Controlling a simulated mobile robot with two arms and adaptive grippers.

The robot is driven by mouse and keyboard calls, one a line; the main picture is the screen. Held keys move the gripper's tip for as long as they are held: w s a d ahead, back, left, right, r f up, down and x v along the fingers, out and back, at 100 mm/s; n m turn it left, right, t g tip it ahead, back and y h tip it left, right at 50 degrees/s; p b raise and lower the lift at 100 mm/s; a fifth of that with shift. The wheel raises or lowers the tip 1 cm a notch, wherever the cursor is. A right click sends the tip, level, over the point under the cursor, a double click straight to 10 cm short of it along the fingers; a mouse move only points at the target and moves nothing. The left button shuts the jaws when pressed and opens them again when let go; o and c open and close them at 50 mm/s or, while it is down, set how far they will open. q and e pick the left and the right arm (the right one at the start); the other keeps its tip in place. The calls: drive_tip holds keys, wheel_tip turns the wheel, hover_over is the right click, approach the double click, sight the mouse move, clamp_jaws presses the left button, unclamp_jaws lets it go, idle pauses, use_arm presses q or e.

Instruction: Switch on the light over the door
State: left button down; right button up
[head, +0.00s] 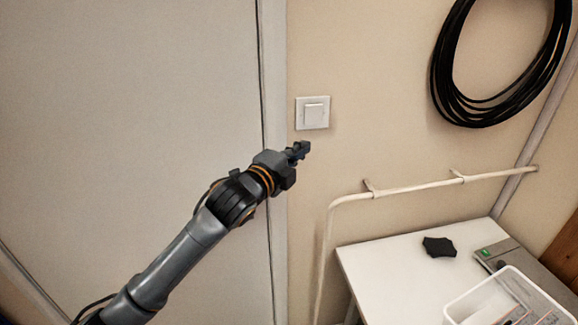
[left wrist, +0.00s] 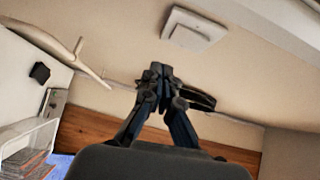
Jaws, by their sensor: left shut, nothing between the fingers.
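The white light switch (head: 313,113) is on the beige wall just right of the door frame. It also shows near the top of the left wrist view (left wrist: 193,29). My left gripper (head: 303,149) is shut and empty, a little below the switch in the head view and apart from it. Its closed fingertips show in the left wrist view (left wrist: 157,72). The grey door (head: 130,120) fills the left of the head view. The light over the door is not in view. My right gripper is not in view.
A white pipe (head: 420,187) runs along the wall, right of the gripper. A black cable coil (head: 445,95) hangs at upper right.

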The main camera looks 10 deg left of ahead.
use_arm(q)
drive_tip(key=b+v, duration=0.1)
drive_tip(key=v, duration=0.4)
drive_tip(key=shift+s+d+f, duration=0.1)
drive_tip(key=shift+s+d, duration=0.1)
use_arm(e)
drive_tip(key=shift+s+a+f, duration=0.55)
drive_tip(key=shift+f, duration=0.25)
